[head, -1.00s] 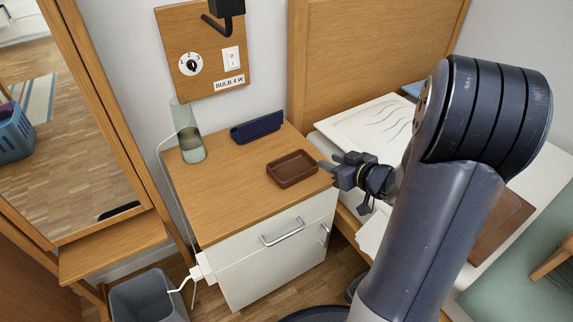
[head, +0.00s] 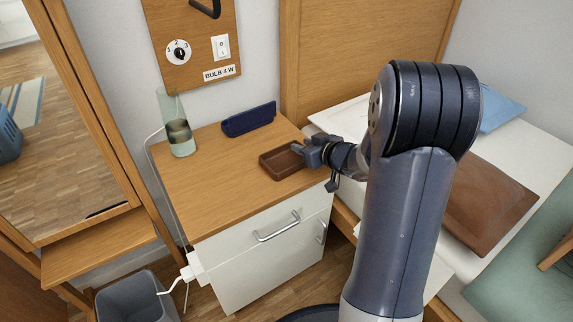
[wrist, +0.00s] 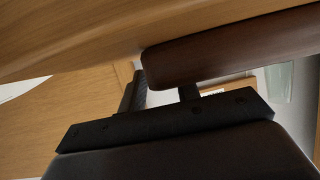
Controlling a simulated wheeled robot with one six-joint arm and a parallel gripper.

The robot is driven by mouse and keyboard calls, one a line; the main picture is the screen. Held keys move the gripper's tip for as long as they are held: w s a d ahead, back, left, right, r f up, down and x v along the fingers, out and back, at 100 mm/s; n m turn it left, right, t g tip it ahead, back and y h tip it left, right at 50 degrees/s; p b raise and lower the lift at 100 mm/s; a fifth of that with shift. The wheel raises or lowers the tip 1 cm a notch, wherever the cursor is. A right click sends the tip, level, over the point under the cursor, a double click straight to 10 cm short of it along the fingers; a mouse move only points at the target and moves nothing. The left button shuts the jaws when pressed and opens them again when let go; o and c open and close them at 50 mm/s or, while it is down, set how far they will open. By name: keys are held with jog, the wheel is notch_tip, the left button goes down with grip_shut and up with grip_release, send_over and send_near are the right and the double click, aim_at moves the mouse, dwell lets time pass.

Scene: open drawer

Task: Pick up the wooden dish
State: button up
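The wooden dish (head: 273,166) is a dark brown, shallow rectangular tray on the wooden top of the bedside cabinet, near its right side. My gripper (head: 298,150) is at the dish's right end in the head view and covers part of its rim. In the wrist view the dish (wrist: 235,47) shows large and close, as a dark brown wall. My gripper's two fingers (wrist: 162,92) stand apart there, one beside the dish's end, the other partly hidden by it. Whether either touches the dish I cannot tell.
A glass vase (head: 180,130) and a dark blue case (head: 249,119) stand behind the dish on the cabinet top (head: 215,195). A switch panel (head: 195,45) hangs above. The bed (head: 345,118) is to the right, and a grey bin (head: 140,297) is at lower left.

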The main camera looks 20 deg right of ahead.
grip_shut()
jog(key=shift+r, duration=0.1)
dwell(0.5)
